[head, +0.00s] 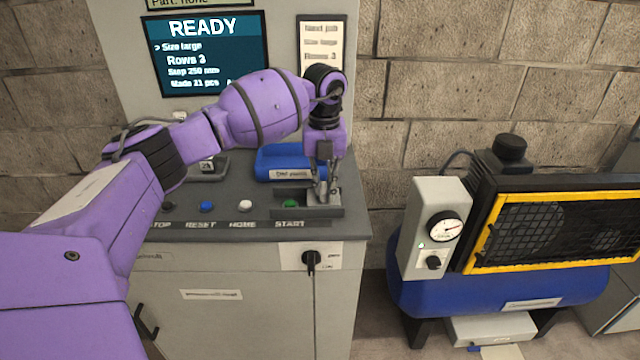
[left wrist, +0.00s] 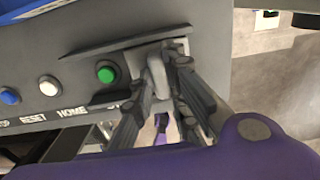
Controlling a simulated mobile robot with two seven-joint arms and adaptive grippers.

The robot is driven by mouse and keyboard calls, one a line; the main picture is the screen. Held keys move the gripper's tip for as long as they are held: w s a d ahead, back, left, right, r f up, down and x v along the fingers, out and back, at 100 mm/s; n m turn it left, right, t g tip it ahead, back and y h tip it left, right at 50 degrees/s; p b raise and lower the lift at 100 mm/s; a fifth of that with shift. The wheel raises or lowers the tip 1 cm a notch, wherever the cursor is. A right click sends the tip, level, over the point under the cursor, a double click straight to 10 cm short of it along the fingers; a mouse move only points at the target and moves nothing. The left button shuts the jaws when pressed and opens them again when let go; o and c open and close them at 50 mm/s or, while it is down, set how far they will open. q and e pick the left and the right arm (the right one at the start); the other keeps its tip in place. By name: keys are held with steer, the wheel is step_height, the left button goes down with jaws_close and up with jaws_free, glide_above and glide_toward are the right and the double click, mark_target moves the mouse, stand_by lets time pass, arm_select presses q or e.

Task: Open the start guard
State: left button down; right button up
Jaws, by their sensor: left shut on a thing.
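The start guard (head: 335,198) is a small grey sliding piece between two dark rails on the console top. In the left wrist view its grey upright grip (left wrist: 157,72) stands between my fingers. The green START button (head: 290,203) shows uncovered just left of the guard; it also shows in the left wrist view (left wrist: 106,72). My left gripper (head: 322,188) points down from above and is shut on the guard's grip; it also shows in the left wrist view (left wrist: 165,82). The fingers hide part of the guard. My right gripper is not in view.
White HOME (head: 245,206), blue RESET (head: 207,206) and a dark STOP button line the console (head: 190,225) to the left. A blue tray-like object (head: 280,160) sits behind the guard. A screen (head: 206,52) reads READY. A blue compressor (head: 500,290) stands right.

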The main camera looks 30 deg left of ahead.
mark_target(324, 187)
arm_select(q)
steer(key=c, duration=1.7)
jaws_free()
steer(key=shift+c, duration=0.2)
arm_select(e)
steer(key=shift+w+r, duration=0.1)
arm_select(q)
steer(key=shift+r, duration=0.1)
step_height(324, 187, up, 12)
steer(key=shift+f, duration=0.1)
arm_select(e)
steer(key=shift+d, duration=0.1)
